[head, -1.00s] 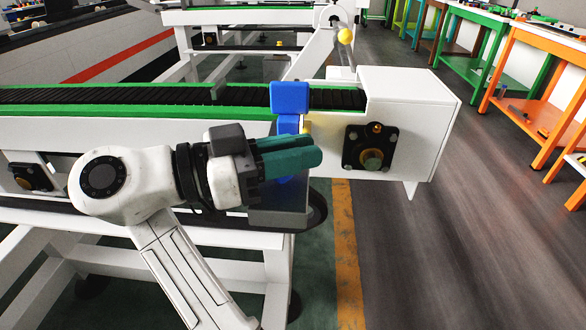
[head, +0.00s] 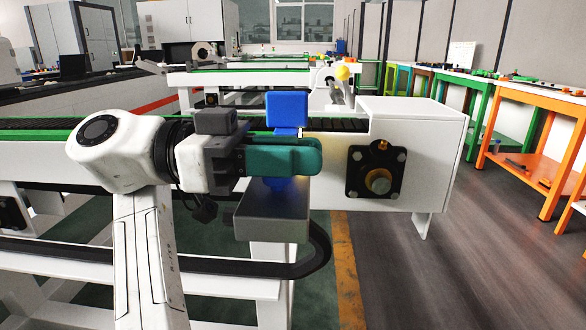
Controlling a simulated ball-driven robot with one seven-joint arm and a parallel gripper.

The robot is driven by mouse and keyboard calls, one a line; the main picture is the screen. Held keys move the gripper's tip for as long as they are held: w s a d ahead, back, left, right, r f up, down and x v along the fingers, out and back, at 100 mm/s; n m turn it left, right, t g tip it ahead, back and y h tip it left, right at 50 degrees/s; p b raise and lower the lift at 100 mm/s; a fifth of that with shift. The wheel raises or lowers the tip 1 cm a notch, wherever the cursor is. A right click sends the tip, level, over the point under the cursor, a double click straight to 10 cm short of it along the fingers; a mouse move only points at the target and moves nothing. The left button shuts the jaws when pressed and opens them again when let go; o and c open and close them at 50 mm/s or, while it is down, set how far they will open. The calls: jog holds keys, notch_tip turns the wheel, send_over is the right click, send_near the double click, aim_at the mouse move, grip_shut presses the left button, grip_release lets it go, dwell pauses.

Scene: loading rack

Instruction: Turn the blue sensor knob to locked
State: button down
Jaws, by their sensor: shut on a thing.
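The blue sensor knob (head: 287,109) stands at the side of the conveyor, its square blue top above my gripper and a little more blue below it. A grey metal bracket or box (head: 272,215) sits under it. My gripper (head: 312,157), with teal fingers, reaches across from the left at the knob's middle. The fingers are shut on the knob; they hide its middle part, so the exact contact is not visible. No locked or unlocked mark can be read.
The conveyor's white end housing (head: 425,140) with a black flanged bearing (head: 376,173) is close to the right of my fingers. A black curved hose or rail (head: 318,250) runs below. Orange and green workbenches (head: 545,95) stand at the right, with clear floor between.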

dwell(0.4)
jog(key=c, duration=1.1)
grip_release()
jog(key=shift+r, duration=0.15)
jog(key=r, duration=0.1)
jog(key=r+p, duration=0.1)
jog(key=r, duration=0.1)
jog(key=shift+s+d+r, duration=0.1)
jog(key=shift+s+r, duration=0.15)
jog(key=shift+r, duration=0.1)
jog(key=s+d+r+p, duration=0.1)
jog(key=s+r, duration=0.2)
jog(key=s, duration=0.1)
jog(key=s+d+r+p, duration=0.1)
jog(key=s+r+p, duration=0.1)
jog(key=s+r, duration=0.1)
jog(key=s+d+r+p, duration=0.1)
jog(key=s+r, duration=0.2)
jog(key=s, duration=0.3)
jog(key=shift+d, duration=0.2)
